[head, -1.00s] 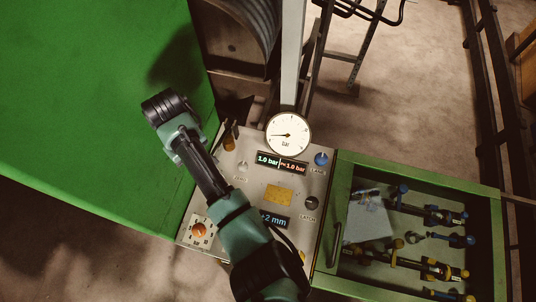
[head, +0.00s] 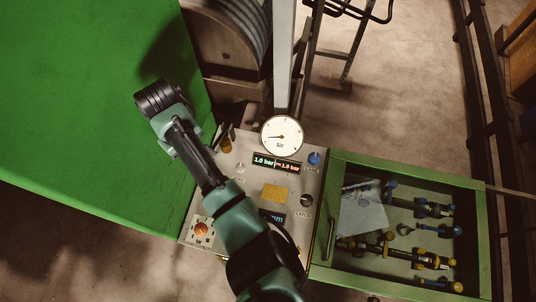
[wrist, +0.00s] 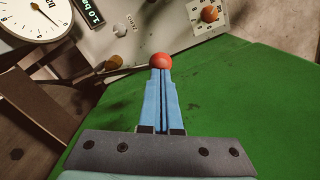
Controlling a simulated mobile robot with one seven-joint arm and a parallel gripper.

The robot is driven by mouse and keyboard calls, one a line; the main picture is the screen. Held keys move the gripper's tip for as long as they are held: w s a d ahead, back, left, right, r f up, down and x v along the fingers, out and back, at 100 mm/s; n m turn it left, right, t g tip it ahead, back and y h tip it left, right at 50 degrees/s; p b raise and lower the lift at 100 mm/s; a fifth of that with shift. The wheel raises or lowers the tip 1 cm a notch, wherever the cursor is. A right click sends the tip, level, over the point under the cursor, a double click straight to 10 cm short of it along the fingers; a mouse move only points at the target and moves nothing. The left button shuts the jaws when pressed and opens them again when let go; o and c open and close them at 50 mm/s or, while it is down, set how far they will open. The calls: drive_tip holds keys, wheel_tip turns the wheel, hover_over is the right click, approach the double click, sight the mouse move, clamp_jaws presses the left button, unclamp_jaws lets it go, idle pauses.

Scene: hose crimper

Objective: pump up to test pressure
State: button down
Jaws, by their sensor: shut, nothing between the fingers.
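My gripper (wrist: 161,72) is shut and empty in the wrist view. Its blue fingertips are at a red ball (wrist: 161,60) on the end of a dark lever rod (wrist: 128,70); I cannot tell whether they touch it. In the head view my arm hides the fingers and the ball. The round white gauge (head: 282,135) stands at the panel's back edge, its needle pointing left; it also shows in the wrist view (wrist: 32,16). The display (head: 276,163) reads 1.0 bar. An amber knob (head: 225,146) stands at the panel's left edge.
The grey panel (head: 236,192) carries an orange dial (head: 201,229), a blue knob (head: 314,158) and a dark knob (head: 306,200). A green tray (head: 483,255) of fittings lies to the right. A broad green surface (head: 70,90) lies to the left.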

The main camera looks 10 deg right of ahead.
idle(0.7)
wheel_tip(320, 180, down, 11)
drive_tip(key=s+b, duration=0.2)
drive_tip(key=b, duration=0.4)
drive_tip(key=r+p, duration=0.2)
drive_tip(key=r, duration=0.1)
drive_tip(key=w+r+p, duration=0.1)
drive_tip(key=r+p, duration=0.1)
drive_tip(key=r, duration=0.2)
drive_tip(key=w+r+p, duration=0.1)
drive_tip(key=r+p, duration=0.1)
drive_tip(key=r, duration=0.2)
idle(0.9)
wheel_tip(320, 180, down, 10)
drive_tip(key=s+b, duration=0.2)
drive_tip(key=b, duration=0.4)
drive_tip(key=r+p, duration=0.2)
drive_tip(key=w+r+p, duration=0.1)
drive_tip(key=r+p, duration=0.1)
drive_tip(key=r, duration=0.1)
drive_tip(key=r+p, duration=0.2)
drive_tip(key=r, duration=0.1)
drive_tip(key=shift+w+r+p, duration=0.1)
drive_tip(key=shift+w+p, duration=0.25)
drive_tip(key=shift+w+r+b, duration=0.2)
drive_tip(key=shift+r+b, duration=0.15)
drive_tip(key=shift+r, duration=0.55)
